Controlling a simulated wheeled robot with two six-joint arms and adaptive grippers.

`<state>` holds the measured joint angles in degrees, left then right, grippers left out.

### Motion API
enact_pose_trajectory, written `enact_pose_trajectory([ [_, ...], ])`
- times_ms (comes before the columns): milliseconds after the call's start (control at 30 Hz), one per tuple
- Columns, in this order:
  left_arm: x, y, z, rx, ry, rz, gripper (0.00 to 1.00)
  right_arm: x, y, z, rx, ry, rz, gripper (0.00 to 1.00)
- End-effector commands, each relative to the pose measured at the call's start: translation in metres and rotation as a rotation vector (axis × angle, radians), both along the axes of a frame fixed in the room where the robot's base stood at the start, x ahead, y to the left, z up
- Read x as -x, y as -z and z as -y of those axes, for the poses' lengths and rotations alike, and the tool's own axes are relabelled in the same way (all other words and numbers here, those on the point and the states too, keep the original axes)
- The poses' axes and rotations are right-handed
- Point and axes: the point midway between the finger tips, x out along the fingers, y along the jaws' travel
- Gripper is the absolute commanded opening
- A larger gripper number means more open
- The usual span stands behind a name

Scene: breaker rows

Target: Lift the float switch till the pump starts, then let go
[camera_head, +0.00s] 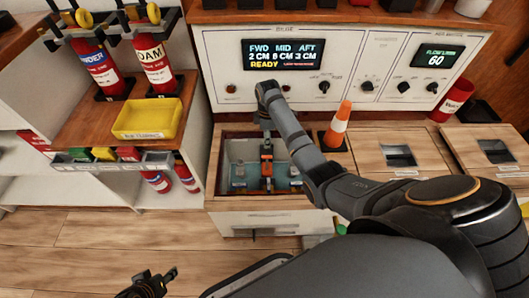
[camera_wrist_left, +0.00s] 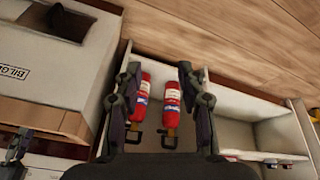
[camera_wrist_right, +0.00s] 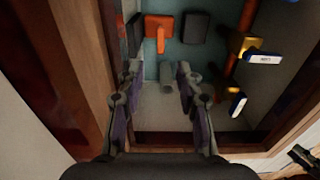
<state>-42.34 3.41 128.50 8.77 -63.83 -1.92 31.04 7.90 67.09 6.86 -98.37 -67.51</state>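An orange part with a short lever, which looks like the float switch (camera_wrist_right: 158,30), is on the far side of the open bilge well between two dark blocks. It shows in the head view inside the well (camera_head: 266,168). My right gripper (camera_wrist_right: 158,78) points down into the well, open and empty, its fingertips apart from the orange part. A small grey piece (camera_wrist_right: 168,74) lies between the fingertips in the picture; its depth I cannot tell. The bilge display (camera_head: 287,55) reads 2, 6 and 3 CM and READY. My left gripper (camera_wrist_left: 157,78) is open and empty, low at the front.
Wooden walls frame the well tightly. An orange cone (camera_head: 337,125) stands beside the well. A yellow tray (camera_head: 147,119) and red extinguishers (camera_head: 154,65) are left. Floor in front is clear.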

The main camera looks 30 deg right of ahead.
Motion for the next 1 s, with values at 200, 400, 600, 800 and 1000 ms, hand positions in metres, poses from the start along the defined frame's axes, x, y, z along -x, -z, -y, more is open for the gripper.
enact_pose_trajectory([
  [200,-0.001,0.015,0.003,0.018,-0.009,0.049,0.4,0.001,0.028,0.0,0.0,0.002,-0.002,0.36],
  [400,-0.045,-0.009,0.001,0.016,-0.024,0.251,0.4,0.001,0.045,0.0,0.0,0.003,0.0,0.36],
  [600,-0.085,-0.042,-0.002,0.011,-0.039,0.455,0.4,0.001,0.058,0.0,0.0,0.003,0.001,0.36],
  [800,-0.119,-0.081,-0.006,0.004,-0.048,0.646,0.4,0.001,0.068,0.0,0.001,0.003,0.0,0.36],
  [1000,-0.145,-0.125,-0.008,0.0,-0.056,0.841,0.4,0.001,0.078,0.0,0.0,0.003,0.001,0.36],
])
